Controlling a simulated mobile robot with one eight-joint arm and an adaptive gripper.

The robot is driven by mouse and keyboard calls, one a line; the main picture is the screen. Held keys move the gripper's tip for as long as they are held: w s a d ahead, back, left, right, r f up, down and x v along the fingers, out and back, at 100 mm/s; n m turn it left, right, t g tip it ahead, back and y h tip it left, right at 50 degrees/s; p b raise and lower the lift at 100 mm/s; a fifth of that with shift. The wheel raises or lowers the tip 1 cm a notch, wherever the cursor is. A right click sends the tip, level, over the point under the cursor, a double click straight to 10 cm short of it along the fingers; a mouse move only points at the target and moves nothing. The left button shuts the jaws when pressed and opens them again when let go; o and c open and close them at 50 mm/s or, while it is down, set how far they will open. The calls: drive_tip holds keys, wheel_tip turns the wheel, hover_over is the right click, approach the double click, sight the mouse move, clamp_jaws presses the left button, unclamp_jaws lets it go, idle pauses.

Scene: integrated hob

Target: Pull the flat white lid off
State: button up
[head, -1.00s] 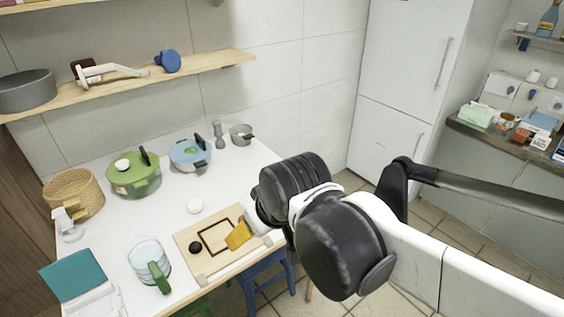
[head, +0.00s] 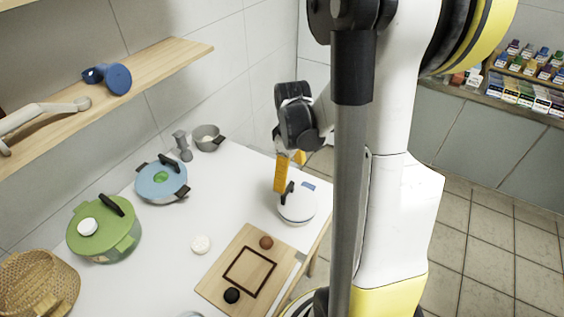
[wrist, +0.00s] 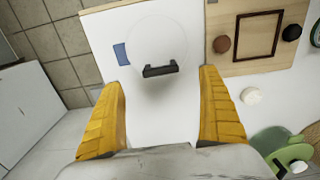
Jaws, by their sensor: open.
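The flat white lid (head: 303,209) with a black handle (head: 288,192) sits on a white pot near the table's right edge in the head view. In the wrist view the round lid (wrist: 158,38) blends with the white table, and its handle (wrist: 160,71) lies centred between the fingertips. My gripper (head: 284,186) has yellow fingers, pointing down just behind and left of the handle in the head view. In the wrist view my gripper (wrist: 161,77) is open and empty, its fingers wide on either side of the handle. The exact height gap is unclear.
A wooden board (head: 222,276) with a dark square outline and small round pieces lies in front. A green pot (head: 104,232), a blue-lidded pot (head: 161,182) and a grey pot (head: 207,138) stand to the left. A wooden shelf (head: 140,80) hangs above the table.

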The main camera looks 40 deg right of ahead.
sight(289, 189)
wheel_tip(289, 189, down, 8)
drive_tip(key=b, duration=0.3)
drive_tip(key=shift+w, duration=0.1)
drive_tip(key=shift+c, duration=0.4)
drive_tip(key=c, duration=1.3)
drive_tip(key=shift+c, duration=0.2)
drive_tip(key=shift+r, duration=0.2)
drive_tip(key=shift+r+p, duration=0.85)
drive_tip(key=shift+r, duration=0.1)
drive_tip(key=shift+r+p, duration=1.4)
drive_tip(key=shift+r, duration=0.55)
